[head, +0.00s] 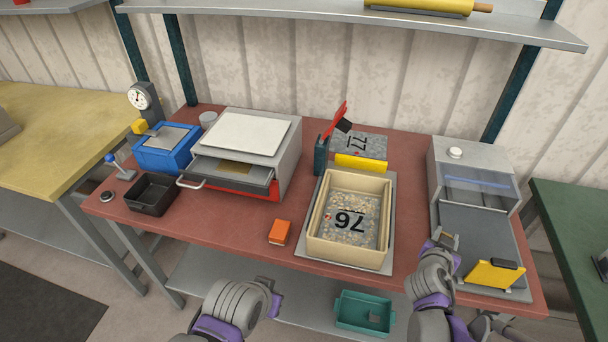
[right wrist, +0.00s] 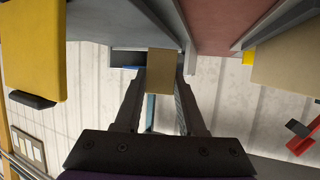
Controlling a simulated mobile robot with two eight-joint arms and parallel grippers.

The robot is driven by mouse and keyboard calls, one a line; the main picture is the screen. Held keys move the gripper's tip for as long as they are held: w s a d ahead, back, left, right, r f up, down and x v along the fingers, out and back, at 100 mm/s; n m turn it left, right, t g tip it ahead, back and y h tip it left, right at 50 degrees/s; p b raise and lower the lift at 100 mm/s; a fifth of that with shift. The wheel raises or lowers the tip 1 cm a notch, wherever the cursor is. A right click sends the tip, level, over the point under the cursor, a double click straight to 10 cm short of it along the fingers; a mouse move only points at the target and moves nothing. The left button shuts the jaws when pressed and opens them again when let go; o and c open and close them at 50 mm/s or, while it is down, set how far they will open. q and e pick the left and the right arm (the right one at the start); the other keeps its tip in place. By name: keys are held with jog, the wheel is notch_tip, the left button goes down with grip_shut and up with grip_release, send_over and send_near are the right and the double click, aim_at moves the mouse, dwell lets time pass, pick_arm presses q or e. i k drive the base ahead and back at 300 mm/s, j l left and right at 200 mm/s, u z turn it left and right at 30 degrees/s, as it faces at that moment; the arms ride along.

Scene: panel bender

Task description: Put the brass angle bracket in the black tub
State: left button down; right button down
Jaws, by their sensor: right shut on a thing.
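The black tub (head: 152,194) stands on the left part of the red-brown bench in the head view, with its open top up. My right gripper (head: 446,241) is on the far side of the bench from it, between the cream bin and the yellow flap. In the right wrist view, my right gripper (right wrist: 160,95) is shut on a flat brass-coloured piece (right wrist: 163,75), which I take to be the brass angle bracket. Its bent shape does not show. In the head view I cannot make out the bracket at the fingertips. Only links of my left arm show.
The cream bin (head: 317,246) and a small orange block (head: 280,232) stand between my right gripper and the tub. The grey box with an open drawer (head: 230,176) is right of the tub. The yellow flap (head: 494,274) is close on the gripper's right.

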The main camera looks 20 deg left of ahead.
aim_at(161, 193)
jog(key=k+j+u, duration=0.15)
jog(key=k, duration=0.7)
jog(key=k+u, duration=0.1)
jog(key=u, duration=1.3)
jog(key=i+u, duration=0.25)
jog(key=u, duration=0.2)
jog(key=i+l+u, duration=0.2)
jog(key=u, duration=0.2)
jog(key=i+l, duration=0.7)
jog(key=i, duration=0.25)
